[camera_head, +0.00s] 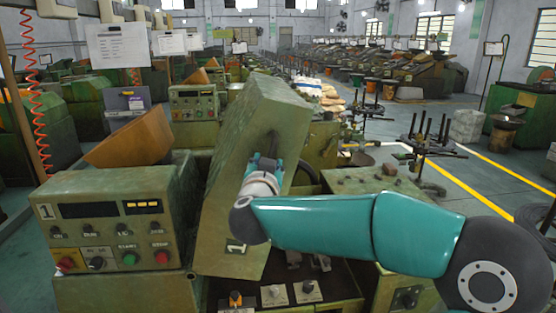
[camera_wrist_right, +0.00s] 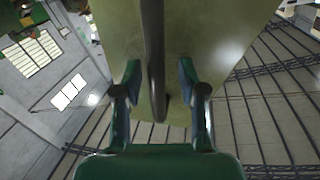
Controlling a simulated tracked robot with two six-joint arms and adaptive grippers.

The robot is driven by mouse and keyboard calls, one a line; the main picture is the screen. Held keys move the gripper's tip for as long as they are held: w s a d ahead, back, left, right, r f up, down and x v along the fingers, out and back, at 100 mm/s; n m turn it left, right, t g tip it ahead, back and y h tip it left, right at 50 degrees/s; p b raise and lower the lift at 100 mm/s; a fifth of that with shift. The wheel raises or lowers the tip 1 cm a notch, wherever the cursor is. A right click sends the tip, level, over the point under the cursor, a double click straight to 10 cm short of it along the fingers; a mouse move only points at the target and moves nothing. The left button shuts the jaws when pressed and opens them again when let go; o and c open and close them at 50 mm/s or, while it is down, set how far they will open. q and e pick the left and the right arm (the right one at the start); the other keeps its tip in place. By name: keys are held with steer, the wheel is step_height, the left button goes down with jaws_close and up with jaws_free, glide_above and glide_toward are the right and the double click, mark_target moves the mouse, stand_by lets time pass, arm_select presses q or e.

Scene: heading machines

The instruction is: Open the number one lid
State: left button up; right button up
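The number one lid (camera_head: 250,130) is a large worn green cover, raised and tilted up over the open dark bay (camera_head: 330,278) of its machine. A small plate marked 1 (camera_head: 236,247) is on its lower end. My right gripper (camera_head: 264,162) is at the lid's face, with my teal arm reaching in from the right. In the right wrist view my right gripper (camera_wrist_right: 159,82) has its fingers apart on either side of the lid's dark bar handle (camera_wrist_right: 153,45). A gap shows on the right finger's side. My left gripper is out of view.
A control box (camera_head: 108,225) marked 1, with several knobs and buttons, stands left of the lid. Small knobbed fittings (camera_head: 273,294) sit in the bay below. More machines (camera_head: 400,72) fill the background. Open floor with yellow lines (camera_head: 500,170) lies at right.

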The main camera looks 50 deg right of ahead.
steer(key=shift+s+d, duration=0.1)
steer(key=shift+s, duration=0.05)
steer(key=v, duration=1.2)
stand_by(0.3)
